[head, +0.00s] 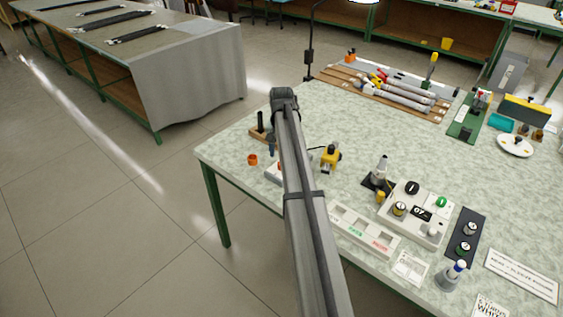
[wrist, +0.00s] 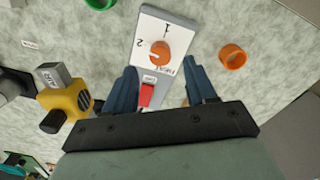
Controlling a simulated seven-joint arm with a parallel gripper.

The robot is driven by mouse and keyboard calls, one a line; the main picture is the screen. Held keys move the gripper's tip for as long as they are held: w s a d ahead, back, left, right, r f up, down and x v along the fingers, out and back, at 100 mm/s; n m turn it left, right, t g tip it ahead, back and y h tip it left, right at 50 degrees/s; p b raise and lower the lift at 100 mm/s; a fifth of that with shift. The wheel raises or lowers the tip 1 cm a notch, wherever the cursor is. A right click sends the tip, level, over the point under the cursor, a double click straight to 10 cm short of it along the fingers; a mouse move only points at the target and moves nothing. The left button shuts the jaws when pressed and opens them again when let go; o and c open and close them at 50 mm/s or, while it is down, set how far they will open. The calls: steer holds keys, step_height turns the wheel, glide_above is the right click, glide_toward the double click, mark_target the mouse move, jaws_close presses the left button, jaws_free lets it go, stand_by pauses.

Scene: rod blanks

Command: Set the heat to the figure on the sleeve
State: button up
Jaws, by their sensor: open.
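The heat control is a white box (wrist: 172,27) with an orange dial (wrist: 160,54), the figures 1 and 2, a "HEAT" label and a red switch (wrist: 147,94). In the head view the box (head: 272,170) is mostly hidden behind my arm. My gripper (wrist: 160,68) is open and empty, its blue fingers on either side of the box's lower part in the wrist view; I cannot tell its height. The dial lies just ahead of the fingertips. Several grey rods (head: 405,95) lie on a wooden rack; no sleeve figure is readable.
An orange ring (wrist: 232,57) lies right of the box in the wrist view. A yellow-and-black device (wrist: 65,101) stands to the left. In the head view, a white control panel (head: 412,212), a labelled tray (head: 365,230) and a dark stand (head: 376,183) occupy the table's right side.

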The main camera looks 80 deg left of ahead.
steer(key=shift+f, duration=2.55)
steer(key=shift+c, duration=0.5)
jaws_close()
steer(key=shift+n, duration=0.8)
steer(key=shift+o, duration=0.5)
jaws_free()
steer(key=shift+r, duration=0.1)
step_height(320, 180, up, 14)
steer(key=shift+f, duration=0.2)
